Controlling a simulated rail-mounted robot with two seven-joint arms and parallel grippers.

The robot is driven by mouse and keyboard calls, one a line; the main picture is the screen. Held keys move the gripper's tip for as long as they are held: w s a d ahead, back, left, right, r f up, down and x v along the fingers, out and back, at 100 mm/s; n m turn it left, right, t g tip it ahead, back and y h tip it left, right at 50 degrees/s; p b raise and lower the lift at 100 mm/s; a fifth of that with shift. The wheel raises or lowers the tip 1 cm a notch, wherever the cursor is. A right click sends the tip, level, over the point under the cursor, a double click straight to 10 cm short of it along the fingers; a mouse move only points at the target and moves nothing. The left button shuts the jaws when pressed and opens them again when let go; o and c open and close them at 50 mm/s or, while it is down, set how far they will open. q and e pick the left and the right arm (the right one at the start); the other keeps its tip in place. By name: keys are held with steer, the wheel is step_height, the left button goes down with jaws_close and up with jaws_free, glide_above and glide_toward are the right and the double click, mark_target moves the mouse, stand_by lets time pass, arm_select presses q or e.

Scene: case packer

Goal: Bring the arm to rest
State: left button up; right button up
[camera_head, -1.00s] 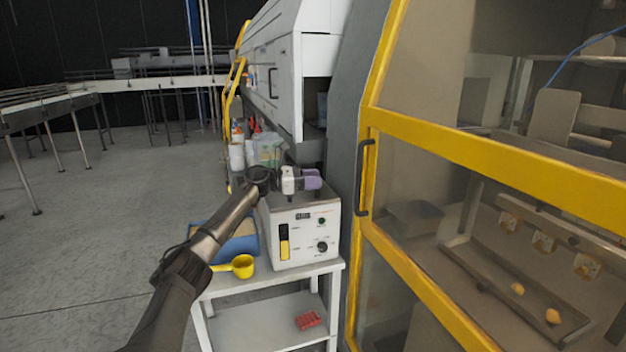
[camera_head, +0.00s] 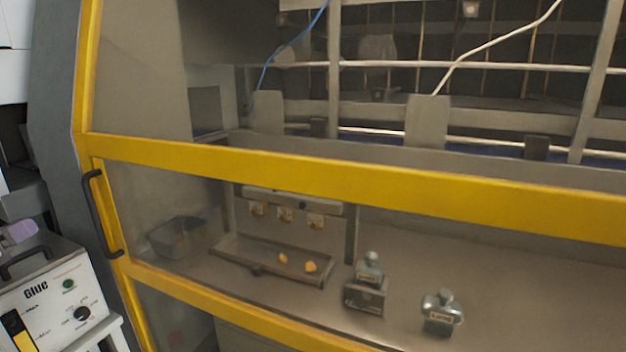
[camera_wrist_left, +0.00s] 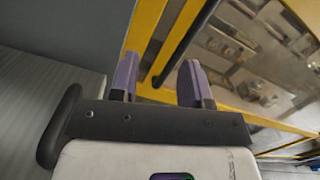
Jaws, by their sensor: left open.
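My right gripper is in neither view.
A machine enclosure with a yellow frame (camera_head: 300,164) and clear panels fills most of the head view. A dark door handle (camera_head: 103,215) sticks out at its left. Inside are a long tray (camera_head: 240,262) with small yellow pieces, a grey bin (camera_head: 177,237) and two metal units.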

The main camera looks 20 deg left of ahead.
arm_select(q)
steer(key=s+a+r+n+g+y, duration=0.15)
steer(key=r+n+y, duration=0.25)
steer(key=n+y, duration=0.6)
steer(key=a+r+n+g+y, duration=0.2)
steer(key=r+n+g+y, duration=0.15)
steer(key=n+y, duration=0.65)
steer(key=d+f+n+g+h+p, duration=0.1)
steer(key=d+f+n+g+h, duration=0.4)
steer(key=d+f, duration=1)
steer(key=d+f+n+g+h+p, duration=0.1)
steer(key=d+f+n+g+h, duration=0.5)
steer(key=d+f, duration=0.95)
steer(key=s+d+f+h+p, duration=0.25)
steer(key=s+d+f, duration=0.2)
steer(key=d, duration=0.75)
steer(key=s+d+f+t+h+p, duration=0.1)
steer(key=s+d+f+h+p, duration=0.25)
steer(key=d, duration=0.85)
steer(key=s+d+f+h+p, duration=0.1)
steer(key=s+d+f+h, duration=0.4)
steer(key=d, duration=0.6)
steer(key=s+d+r+y+p, duration=0.1)
steer(key=s+r+p, duration=0.2)
steer(key=r+p, duration=3.5)
steer(key=shift+v, duration=1)
